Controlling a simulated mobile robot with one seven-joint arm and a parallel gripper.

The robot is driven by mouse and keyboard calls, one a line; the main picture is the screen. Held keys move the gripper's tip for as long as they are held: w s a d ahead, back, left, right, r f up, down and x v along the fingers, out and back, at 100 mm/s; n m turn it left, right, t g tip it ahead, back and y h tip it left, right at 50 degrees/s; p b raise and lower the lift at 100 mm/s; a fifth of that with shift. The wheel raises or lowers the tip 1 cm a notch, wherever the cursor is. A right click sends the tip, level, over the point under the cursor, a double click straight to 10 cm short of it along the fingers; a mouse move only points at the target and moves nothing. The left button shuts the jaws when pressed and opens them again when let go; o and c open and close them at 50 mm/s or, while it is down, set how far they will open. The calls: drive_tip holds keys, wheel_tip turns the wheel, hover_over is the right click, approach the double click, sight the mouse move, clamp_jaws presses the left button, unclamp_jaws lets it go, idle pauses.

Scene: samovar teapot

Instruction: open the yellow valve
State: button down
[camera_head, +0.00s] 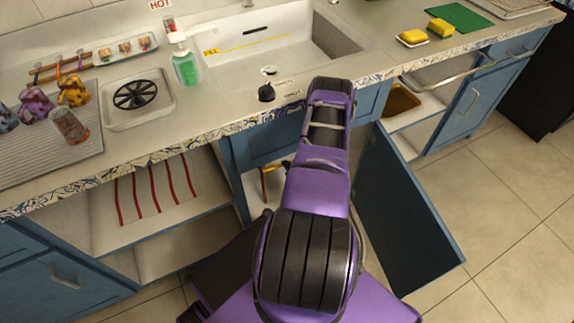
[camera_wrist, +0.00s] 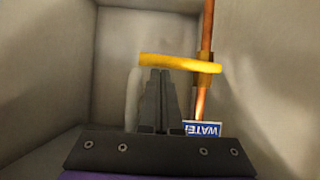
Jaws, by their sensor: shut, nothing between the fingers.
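The yellow valve (camera_wrist: 180,64) is a flat handle on a vertical copper pipe (camera_wrist: 207,30) in the wrist view. The handle lies crosswise to the pipe, reaching left from it. My gripper (camera_wrist: 162,72) is shut and empty, with its fingertips at the handle's lower edge, left of the pipe. I cannot tell whether they touch it. In the head view my arm reaches under the sink counter and hides my gripper. A small yellow and copper part (camera_head: 268,183) shows inside the open cabinet there, left of my arm.
A blue "WATER" label (camera_wrist: 203,129) is by the pipe. Cabinet walls (camera_wrist: 115,60) close in around my gripper. An open cabinet door (camera_head: 400,215) stands to the right of my arm. The sink (camera_head: 265,45) is above in the counter (camera_head: 225,103).

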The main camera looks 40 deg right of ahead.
drive_tip(key=shift+d+f+m+y, duration=0.1)
drive_tip(key=shift+f+m+y, duration=0.2)
drive_tip(key=shift+f+m, duration=0.1)
drive_tip(key=w+a+f+m+t+y, duration=0.1)
drive_tip(key=a+f, duration=0.3)
drive_tip(key=f, duration=0.6)
drive_tip(key=shift+w+a+m+y, duration=0.2)
drive_tip(key=shift+a+m+y, duration=0.2)
drive_tip(key=shift+m, duration=0.1)
idle(0.7)
idle(0.3)
drive_tip(key=shift+r, duration=0.1)
idle(0.3)
